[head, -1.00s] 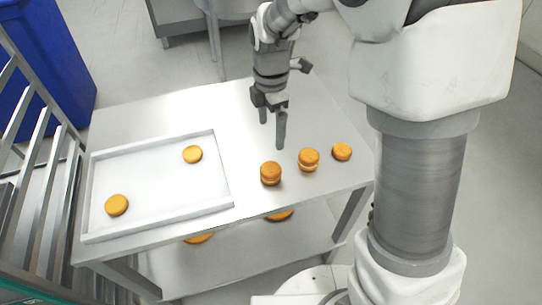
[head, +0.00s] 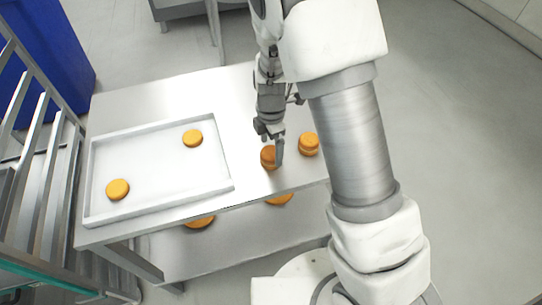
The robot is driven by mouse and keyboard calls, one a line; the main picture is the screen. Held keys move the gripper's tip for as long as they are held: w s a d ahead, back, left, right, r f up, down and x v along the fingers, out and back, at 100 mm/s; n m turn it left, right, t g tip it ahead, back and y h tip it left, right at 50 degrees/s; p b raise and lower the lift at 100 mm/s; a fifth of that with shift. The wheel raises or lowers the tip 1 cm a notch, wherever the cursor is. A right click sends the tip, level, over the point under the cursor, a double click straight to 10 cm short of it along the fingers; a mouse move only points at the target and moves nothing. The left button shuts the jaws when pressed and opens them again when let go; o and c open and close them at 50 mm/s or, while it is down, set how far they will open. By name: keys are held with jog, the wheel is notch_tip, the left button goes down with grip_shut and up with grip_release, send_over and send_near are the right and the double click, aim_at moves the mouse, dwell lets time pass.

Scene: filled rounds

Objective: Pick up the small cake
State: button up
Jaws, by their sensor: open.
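Several small round orange-brown cakes are in view. A filled cake (head: 267,158) stands on the table right of the tray, partly hidden by my gripper (head: 270,152). My gripper points down with its jaws open, its fingers at this cake in the picture; I cannot tell whether they touch it. Another filled cake (head: 309,144) stands just to the right, apart from the gripper. In the tray lie a flat cake (head: 193,138) at the upper right and a flat cake (head: 118,189) at the lower left.
The white tray (head: 160,208) covers the table's left side. The steel table (head: 150,92) is clear behind the tray. Cakes (head: 200,222) also lie on the lower shelf (head: 240,245). A metal rack (head: 38,190) stands close at the left. My arm hides the table's right end.

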aim_at(271, 152)
jog(key=shift+f, duration=1.85)
jog(key=shift+c, duration=0.3)
jog(key=c, duration=0.7)
jog(key=shift+r, duration=0.15)
